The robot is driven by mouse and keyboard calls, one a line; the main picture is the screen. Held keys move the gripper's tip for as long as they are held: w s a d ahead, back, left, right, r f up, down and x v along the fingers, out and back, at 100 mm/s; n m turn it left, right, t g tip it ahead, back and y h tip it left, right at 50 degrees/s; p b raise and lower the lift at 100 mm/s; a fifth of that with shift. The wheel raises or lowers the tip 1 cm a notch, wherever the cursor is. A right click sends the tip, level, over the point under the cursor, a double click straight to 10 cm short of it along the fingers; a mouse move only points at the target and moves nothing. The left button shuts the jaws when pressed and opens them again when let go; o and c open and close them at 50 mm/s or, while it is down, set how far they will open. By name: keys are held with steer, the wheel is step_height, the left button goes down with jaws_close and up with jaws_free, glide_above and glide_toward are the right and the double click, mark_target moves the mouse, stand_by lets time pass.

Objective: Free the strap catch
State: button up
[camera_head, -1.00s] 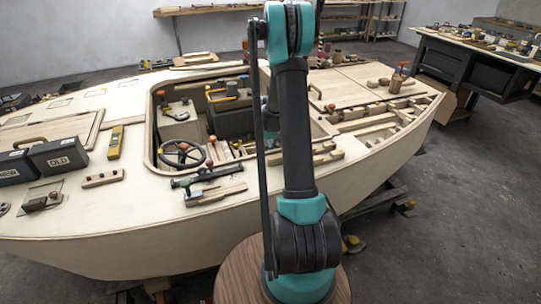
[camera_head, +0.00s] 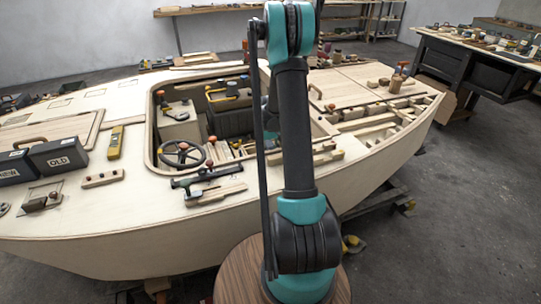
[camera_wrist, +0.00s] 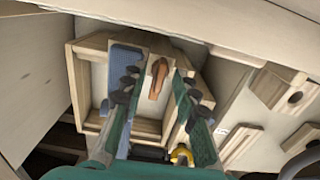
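In the wrist view an orange-brown lever (camera_wrist: 158,78) sits on a pale wooden block inside a wooden frame (camera_wrist: 88,88). It looks like the strap catch, but I cannot be sure. My gripper (camera_wrist: 155,74) is open, with one finger on each side of the lever. I see a gap on both sides of it, and whether either fingertip touches the block is unclear. No strap can be made out with certainty. In the head view my own arm hides the gripper and this spot.
Wooden blocks (camera_wrist: 282,88) and a pale panel lie right of the gripper in the wrist view. Plywood walls stand close around. In the head view the boat's cockpit holds a steering wheel (camera_head: 182,153); black boxes (camera_head: 58,157) and a yellow tool (camera_head: 115,142) lie on the deck.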

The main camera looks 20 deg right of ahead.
steer(key=shift+r, duration=0.1)
step_height(320, 180, up, 12)
stand_by(0.6)
steer(key=shift+f, duration=0.25)
step_height(320, 180, down, 12)
steer(key=shift+r, duration=0.1)
stand_by(0.5)
